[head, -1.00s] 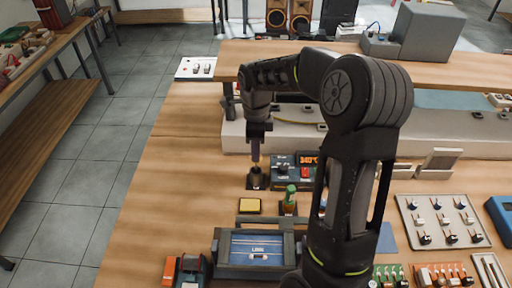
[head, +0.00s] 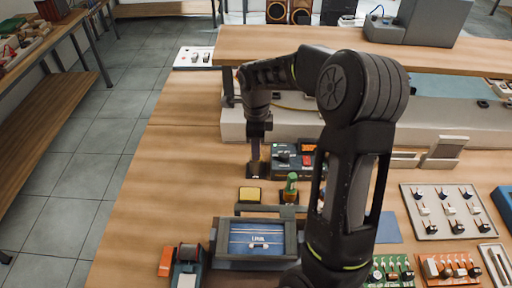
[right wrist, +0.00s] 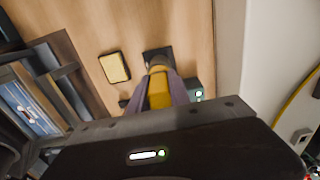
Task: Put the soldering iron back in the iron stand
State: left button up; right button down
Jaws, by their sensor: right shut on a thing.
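My right gripper (head: 256,152) points down over the small dark iron stand (head: 257,171), left of the soldering station (head: 288,160). In the right wrist view the gripper (right wrist: 163,95) is shut on the yellow handle of the soldering iron (right wrist: 159,92). The handle's far end meets a tan, ring-like part over the stand's dark square base (right wrist: 152,54). The iron's tip is hidden, and I cannot tell how deep it sits in the stand. My left gripper is not in view.
A raised wooden shelf (head: 300,45) lies behind. The bench's left part is clear.

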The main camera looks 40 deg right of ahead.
jog(key=c, duration=1.1)
grip_release()
jog(key=shift+o, duration=0.4)
jog(key=o, duration=0.4)
jog(key=shift+o, duration=0.2)
jog(key=shift+r, duration=0.15)
jog(key=shift+r+p, duration=2.45)
jog(key=shift+r, duration=0.95)
